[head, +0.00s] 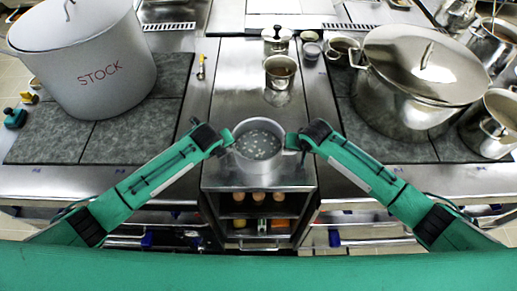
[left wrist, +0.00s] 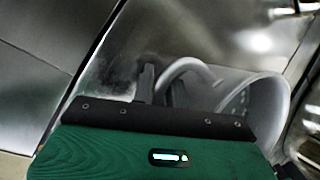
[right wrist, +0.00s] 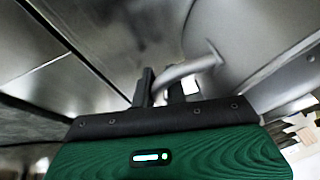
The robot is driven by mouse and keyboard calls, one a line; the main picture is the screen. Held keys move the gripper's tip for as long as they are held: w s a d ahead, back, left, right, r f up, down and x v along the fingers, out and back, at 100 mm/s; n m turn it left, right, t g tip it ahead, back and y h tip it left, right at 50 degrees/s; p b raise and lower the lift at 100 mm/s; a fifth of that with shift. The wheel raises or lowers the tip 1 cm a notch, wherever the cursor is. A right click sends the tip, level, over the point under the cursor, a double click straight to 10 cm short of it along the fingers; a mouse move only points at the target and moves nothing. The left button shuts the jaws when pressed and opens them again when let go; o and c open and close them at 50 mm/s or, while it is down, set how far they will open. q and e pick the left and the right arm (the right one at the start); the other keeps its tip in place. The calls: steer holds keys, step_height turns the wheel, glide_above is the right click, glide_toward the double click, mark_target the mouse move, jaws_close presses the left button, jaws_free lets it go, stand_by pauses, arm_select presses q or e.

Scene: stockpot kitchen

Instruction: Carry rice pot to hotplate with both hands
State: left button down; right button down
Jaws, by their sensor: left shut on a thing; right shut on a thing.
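The rice pot (head: 258,158) is a small grey metal pot with cloudy liquid and white bits inside. It is in the lower middle of the head view, upright at the front of the steel counter; I cannot tell whether it touches the surface. My left gripper (head: 232,140) is shut on the pot's left handle, a curved loop (left wrist: 190,68) in the left wrist view. My right gripper (head: 297,141) is shut on the right handle (right wrist: 190,68). Dark grey hotplates (head: 140,130) lie to the left, with more (head: 395,150) to the right.
A large white pot marked STOCK (head: 85,60) stands on the left hotplates. A big lidded steel pot (head: 410,85) stands on the right ones. Small pots (head: 279,72) stand behind the rice pot. A shelf with eggs (head: 258,197) is below.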

arm_select(q)
steer(key=shift+w+a+r, duration=0.1)
steer(key=shift+a+r, duration=0.05)
steer(key=shift+a, duration=0.15)
arm_select(e)
steer(key=shift+w+d+r, duration=0.1)
steer(key=shift+d+r, duration=0.05)
steer(key=shift+d, duration=0.1)
